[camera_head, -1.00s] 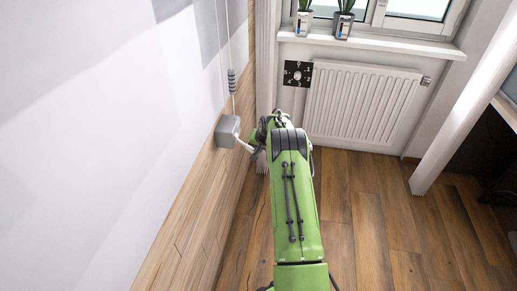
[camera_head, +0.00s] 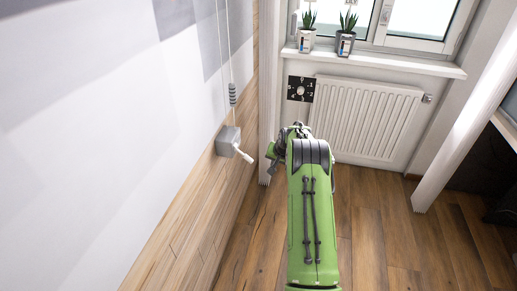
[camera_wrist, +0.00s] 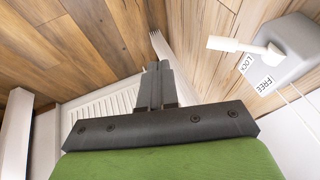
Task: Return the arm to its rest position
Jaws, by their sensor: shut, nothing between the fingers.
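My green arm reaches forward along the plank wall in the head view. My gripper (camera_wrist: 153,82) shows in the wrist view with its two dark fingers together and nothing between them. In the head view the gripper is mostly hidden behind my arm's far end. A grey wall box (camera_head: 227,139) with a white lever (camera_head: 244,155) is on the wall just left of my arm. In the wrist view the box (camera_wrist: 297,48) carries LOCK and FREE labels, and its lever (camera_wrist: 235,44) is apart from my gripper.
A white radiator (camera_head: 368,115) stands ahead under the windowsill (camera_head: 390,62), which holds potted plants (camera_head: 346,38). A black dial plate (camera_head: 301,89) is beside the radiator. A cord (camera_head: 232,93) hangs above the wall box. The wooden floor (camera_head: 400,230) on the right is clear.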

